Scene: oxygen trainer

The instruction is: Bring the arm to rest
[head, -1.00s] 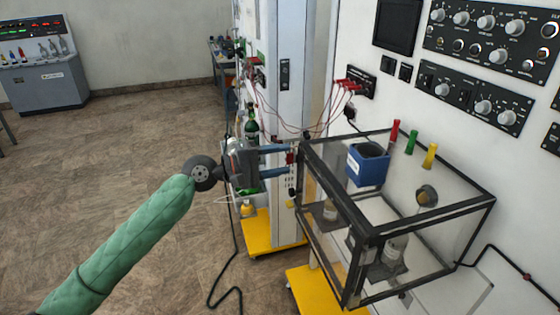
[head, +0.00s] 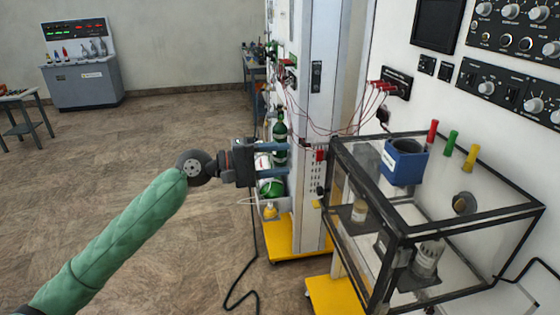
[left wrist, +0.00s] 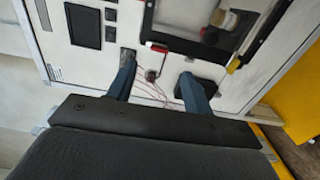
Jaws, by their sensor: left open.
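My left arm (head: 115,240), in a green sleeve, reaches in from the lower left of the head view. My left gripper (head: 286,159) is open, with its two blue fingers apart and pointing right toward the white cabinet column. In the left wrist view the fingers (left wrist: 160,82) stand well apart, with nothing seen between them but the panel and red wires beyond. My right gripper is not in view.
Green cylinders (head: 280,140) stand behind my gripper. A yellow base (head: 285,245) is below. Open floor (head: 160,140) lies at left, with a grey console (head: 83,82) beyond.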

